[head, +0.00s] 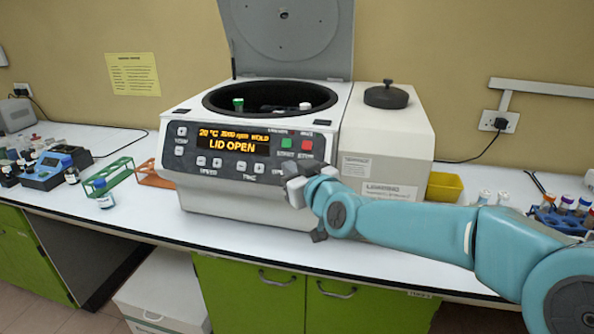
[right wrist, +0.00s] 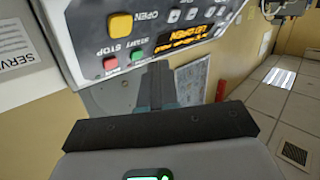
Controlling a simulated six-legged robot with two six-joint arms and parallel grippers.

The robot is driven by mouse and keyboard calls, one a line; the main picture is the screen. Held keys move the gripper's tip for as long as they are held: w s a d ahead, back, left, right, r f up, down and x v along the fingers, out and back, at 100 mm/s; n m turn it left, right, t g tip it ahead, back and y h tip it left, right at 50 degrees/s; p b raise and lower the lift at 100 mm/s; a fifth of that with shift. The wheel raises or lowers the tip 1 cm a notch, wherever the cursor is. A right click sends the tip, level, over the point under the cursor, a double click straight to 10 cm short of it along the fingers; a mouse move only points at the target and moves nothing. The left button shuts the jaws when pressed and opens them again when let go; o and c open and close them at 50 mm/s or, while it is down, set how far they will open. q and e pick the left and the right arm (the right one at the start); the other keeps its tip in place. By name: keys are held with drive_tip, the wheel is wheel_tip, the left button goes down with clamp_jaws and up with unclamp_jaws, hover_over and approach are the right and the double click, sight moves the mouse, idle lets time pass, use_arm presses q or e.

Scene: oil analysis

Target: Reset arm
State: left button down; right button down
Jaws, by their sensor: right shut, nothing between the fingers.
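My right gripper (head: 297,184) is in front of the right part of the centrifuge's front panel, near the start and stop buttons. It is shut and empty. In the right wrist view its fingers (right wrist: 158,88) are together below the upside-down panel (right wrist: 150,45). The centrifuge (head: 240,199) stands on the bench with its lid (head: 290,35) raised, and its display reads "LID OPEN". A green-capped tube (head: 238,104) and a white-capped one (head: 305,106) show in the bowl. My left gripper is not in view.
Left on the white bench (head: 135,212) are a green rack (head: 108,175), an orange rack (head: 152,178), a vial (head: 104,196) and a blue device (head: 45,174). A yellow bin (head: 444,187) and a blue tube rack (head: 560,220) are at the right. Green cabinets (head: 250,296) are below.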

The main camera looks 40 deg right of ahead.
idle(0.3)
drive_tip(key=s+a+f+n+g+y, duration=0.1)
drive_tip(key=a+f+g, duration=0.25)
drive_tip(key=f, duration=0.75)
drive_tip(key=a+f+g+y, duration=0.2)
drive_tip(key=a+f, duration=0.2)
drive_tip(key=f, duration=0.7)
drive_tip(key=s+a+f+n+g+y, duration=0.15)
drive_tip(key=a+f, duration=0.25)
drive_tip(key=f, duration=0.7)
drive_tip(key=s+a+f+m+g, duration=0.1)
drive_tip(key=s+a+f+g, duration=0.6)
drive_tip(key=s+f, duration=0.65)
drive_tip(key=s+a+f+m+g+y, duration=0.2)
drive_tip(key=s+a+f+m, duration=0.1)
drive_tip(key=s, duration=0.8)
drive_tip(key=shift+a+f, duration=0.5)
drive_tip(key=shift+a, duration=0.15)
drive_tip(key=shift+s+d, duration=0.15)
drive_tip(key=shift+d, duration=0.05)
